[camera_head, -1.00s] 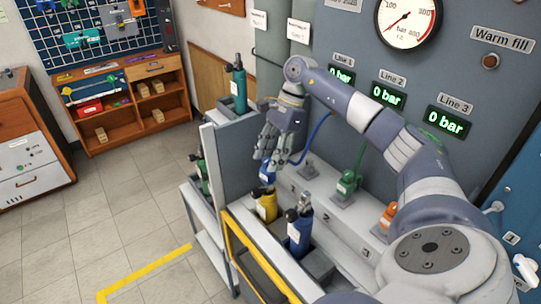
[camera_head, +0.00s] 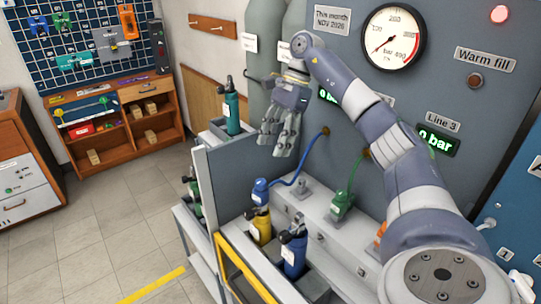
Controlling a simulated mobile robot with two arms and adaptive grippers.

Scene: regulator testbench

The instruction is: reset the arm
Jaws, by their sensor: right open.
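My right arm reaches in from the lower right across the testbench. My right gripper (camera_head: 279,141) hangs fingers down, open and empty, in front of the grey panel. It is above and apart from the blue regulator (camera_head: 260,192), which has a blue hose running up to the panel. A yellow cylinder (camera_head: 261,228) stands just below that regulator. A dark blue cylinder (camera_head: 294,254) stands in front of it to the right. A green regulator (camera_head: 342,205) with a green hose sits further right. My left gripper is not in view.
A teal cylinder (camera_head: 232,108) stands behind the grey divider (camera_head: 229,178). The pressure gauge (camera_head: 393,38) and Line 3 display (camera_head: 437,140) are on the panel; my arm partly covers the displays. A wooden shelf (camera_head: 123,124) stands at the back left. The floor (camera_head: 108,225) between is clear.

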